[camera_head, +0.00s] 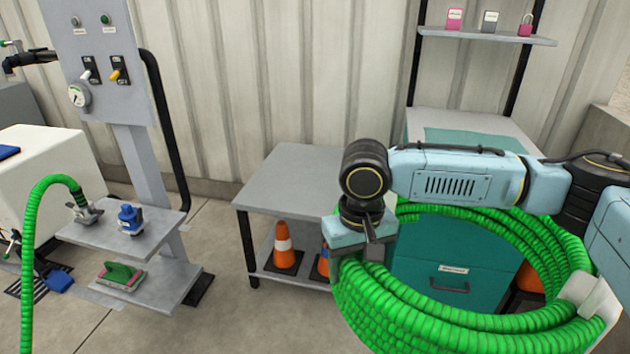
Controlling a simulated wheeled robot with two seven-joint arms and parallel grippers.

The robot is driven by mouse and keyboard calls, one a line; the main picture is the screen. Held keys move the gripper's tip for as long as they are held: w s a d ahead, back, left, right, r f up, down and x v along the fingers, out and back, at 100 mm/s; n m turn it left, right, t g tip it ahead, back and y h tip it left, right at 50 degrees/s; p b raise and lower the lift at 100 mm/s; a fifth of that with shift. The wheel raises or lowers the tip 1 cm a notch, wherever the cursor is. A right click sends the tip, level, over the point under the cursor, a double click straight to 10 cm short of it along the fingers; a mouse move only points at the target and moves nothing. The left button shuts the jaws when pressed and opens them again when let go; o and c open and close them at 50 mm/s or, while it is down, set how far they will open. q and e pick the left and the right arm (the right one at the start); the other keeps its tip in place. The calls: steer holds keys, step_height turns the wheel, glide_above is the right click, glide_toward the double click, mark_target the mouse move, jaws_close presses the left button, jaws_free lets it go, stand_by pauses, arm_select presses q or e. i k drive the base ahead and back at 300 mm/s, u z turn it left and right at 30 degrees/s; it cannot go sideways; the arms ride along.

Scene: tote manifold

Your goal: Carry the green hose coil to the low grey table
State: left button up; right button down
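The green hose coil (440,312) is a thick ring of ribbed hose at the lower right, in front of a teal drawer cabinet. My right gripper (364,258), on the light-blue arm from the right, is shut on the coil's left side. The fingertips are partly hidden against the hose. A white piece (590,298) sits on the coil's right side. The low grey table (285,170) stands left of the coil, its top bare where visible. The coil and arm cover its right part. My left gripper is not in view.
Orange cones (283,248) stand on the table's lower shelf. A grey panel stand (135,150) with shelves is at the left, beside a white box (40,185) and another green hose (30,250). The teal cabinet (450,265) is behind the coil. Floor between stand and table is clear.

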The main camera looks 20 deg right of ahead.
mark_target(315, 175)
steer(key=k, duration=0.65)
steer(key=u, duration=0.3)
steer(key=i, duration=1.5)
steer(key=z, duration=0.8)
